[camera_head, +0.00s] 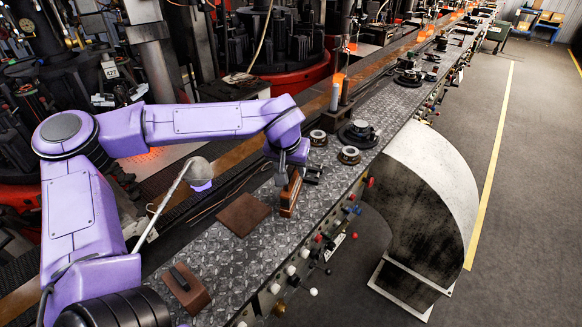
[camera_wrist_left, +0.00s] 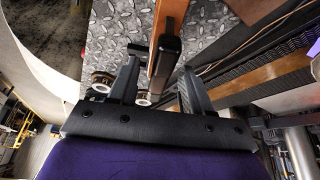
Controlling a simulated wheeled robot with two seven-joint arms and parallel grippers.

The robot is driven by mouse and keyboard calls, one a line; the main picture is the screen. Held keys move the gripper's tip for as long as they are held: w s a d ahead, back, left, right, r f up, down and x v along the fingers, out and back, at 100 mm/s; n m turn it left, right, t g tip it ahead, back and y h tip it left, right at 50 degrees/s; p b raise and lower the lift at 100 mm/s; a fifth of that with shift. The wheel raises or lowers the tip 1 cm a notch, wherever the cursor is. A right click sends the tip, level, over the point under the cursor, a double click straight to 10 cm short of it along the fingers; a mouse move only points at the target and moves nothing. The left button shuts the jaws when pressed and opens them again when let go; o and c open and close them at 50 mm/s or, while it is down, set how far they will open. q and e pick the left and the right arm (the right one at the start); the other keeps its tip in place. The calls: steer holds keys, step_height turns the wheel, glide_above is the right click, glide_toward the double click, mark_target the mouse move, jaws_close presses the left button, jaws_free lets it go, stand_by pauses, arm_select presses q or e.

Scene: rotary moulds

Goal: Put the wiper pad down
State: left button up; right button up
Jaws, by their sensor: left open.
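A brown wiper pad (camera_head: 291,194) stands on its narrow edge on the metal tread-plate ledge, just below my left gripper. In the left wrist view the pad (camera_wrist_left: 174,25) shows as a brown strip with a dark handle bar (camera_wrist_left: 166,58) along its side. My left gripper (camera_head: 293,170) is open. In the wrist view its two fingers (camera_wrist_left: 158,64) lie on either side of the handle, with a gap visible on the right side. Whether the left finger touches the handle is unclear. My right gripper is out of view.
A flat brown plate (camera_head: 243,214) lies left of the pad. A similar brown block with a dark handle (camera_head: 187,288) lies nearer. Ring-shaped parts (camera_head: 349,155) sit beyond the gripper. Knobs (camera_head: 303,254) line the ledge's right edge. A large curved duct (camera_head: 430,195) stands to the right.

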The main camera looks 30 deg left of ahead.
arm_select(q)
steer(key=v, duration=1.2)
steer(key=shift+s+f, duration=0.1)
